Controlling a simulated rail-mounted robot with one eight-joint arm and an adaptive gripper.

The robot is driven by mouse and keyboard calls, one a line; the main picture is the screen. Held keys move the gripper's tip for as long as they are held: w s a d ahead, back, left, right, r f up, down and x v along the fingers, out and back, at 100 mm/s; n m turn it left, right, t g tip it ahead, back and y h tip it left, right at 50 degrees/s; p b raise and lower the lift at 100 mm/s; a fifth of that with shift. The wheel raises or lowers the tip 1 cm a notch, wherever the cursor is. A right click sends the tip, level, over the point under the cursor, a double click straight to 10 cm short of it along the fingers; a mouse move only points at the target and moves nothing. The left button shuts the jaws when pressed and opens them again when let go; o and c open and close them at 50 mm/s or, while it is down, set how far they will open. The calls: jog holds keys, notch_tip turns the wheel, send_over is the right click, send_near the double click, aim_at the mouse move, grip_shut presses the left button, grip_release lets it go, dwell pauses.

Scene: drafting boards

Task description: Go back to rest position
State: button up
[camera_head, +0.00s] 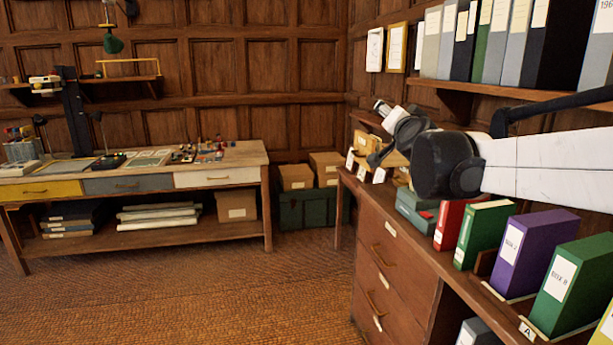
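My arm reaches in from the right edge over the wooden cabinet. Its white link and dark joint fill the right side of the view. My gripper (377,158) is at the far end of the arm, small and dark, above the back part of the cabinet top near small boxes with white labels. The wrist and dark joint partly cover it. I cannot make out its fingers clearly, or whether it is open or shut. I see nothing clearly held in it.
Below the arm, the cabinet (376,250) bears red, green (484,232) and purple (535,250) binders. A shelf of binders (492,42) hangs above. A drafting workbench (130,180) stands at the left. The floor (230,295) between is clear.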

jog(key=s+a+f+n+g+y, duration=0.2)
jog(key=s+f+n+g, duration=0.1)
jog(key=s+f, duration=0.55)
jog(key=s+a+f+n+g+y, duration=0.1)
jog(key=s+a+f+n+g, duration=0.15)
jog(key=s+f, duration=0.65)
jog(key=s+d+f+g, duration=0.1)
jog(key=s+f+g, duration=0.1)
jog(key=s+f, duration=0.2)
jog(key=s+d+f+n+g+h, duration=0.1)
jog(key=s+f, duration=0.3)
jog(key=s, duration=0.7)
jog(key=s+d+f+n+g+h, duration=0.1)
jog(key=s+f+g, duration=0.2)
jog(key=s, duration=0.4)
jog(key=shift+s+d+f, duration=0.3)
jog(key=shift+s+f, duration=0.1)
jog(key=shift+f, duration=0.5)
